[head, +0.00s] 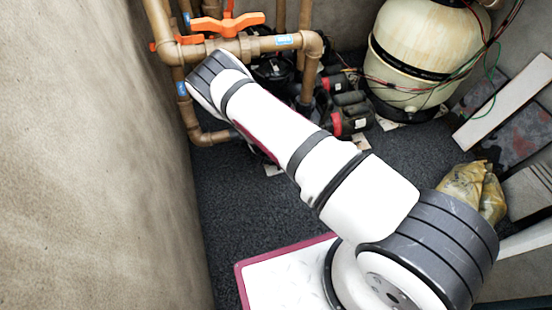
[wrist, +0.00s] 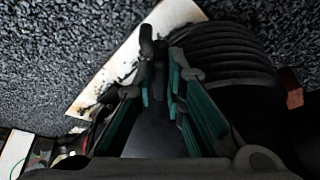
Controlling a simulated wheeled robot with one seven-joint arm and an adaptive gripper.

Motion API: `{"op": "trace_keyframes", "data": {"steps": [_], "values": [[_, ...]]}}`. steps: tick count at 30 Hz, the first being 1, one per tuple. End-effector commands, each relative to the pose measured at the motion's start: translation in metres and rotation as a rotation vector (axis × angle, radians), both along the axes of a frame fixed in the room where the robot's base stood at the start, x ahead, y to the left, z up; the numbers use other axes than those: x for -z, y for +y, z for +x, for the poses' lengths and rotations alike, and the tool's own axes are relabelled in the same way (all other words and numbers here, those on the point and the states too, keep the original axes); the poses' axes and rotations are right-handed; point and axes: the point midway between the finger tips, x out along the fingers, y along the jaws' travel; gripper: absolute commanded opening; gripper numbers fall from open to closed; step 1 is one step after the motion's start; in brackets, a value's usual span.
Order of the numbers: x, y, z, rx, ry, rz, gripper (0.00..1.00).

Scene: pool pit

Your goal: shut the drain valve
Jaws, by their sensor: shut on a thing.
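In the wrist view my gripper (wrist: 160,85) is shut, its green-padded fingers on either side of a narrow dark handle-like piece (wrist: 157,82). This piece is in deep shadow, and I cannot tell for certain that it is the drain valve's handle or how it is turned. In the head view my arm reaches up and left to the pipes and hides the gripper and what it holds. Orange valve handles (head: 228,24) show on the tan pipes above the arm's end, apart from it.
A black ribbed body (wrist: 230,55) stands close on the right in the wrist view, with a pale slab (wrist: 125,62) on the gravel. Pumps (head: 350,115) and a cream tank (head: 415,50) stand at the back. A wall (head: 90,170) rises on the left. Gravel floor (head: 225,200) is clear in front.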

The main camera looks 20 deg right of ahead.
Motion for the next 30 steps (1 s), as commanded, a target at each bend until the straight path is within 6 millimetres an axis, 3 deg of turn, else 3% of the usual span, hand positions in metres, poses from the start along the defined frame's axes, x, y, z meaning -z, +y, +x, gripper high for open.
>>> {"op": "trace_keyframes", "data": {"steps": [20, 21, 23, 30], "values": [[0.0008, 0.0015, 0.0004, 0.08, 0.001, 0.001, 0.0], [0.0008, 0.0015, 0.0004, 0.08, 0.001, 0.001, 0.16], [0.0008, 0.0014, 0.0004, 0.079, 0.001, 0.0, 0.3], [0.0002, 0.001, 0.0011, 0.079, 0.0, 0.0, 0.32]]}}
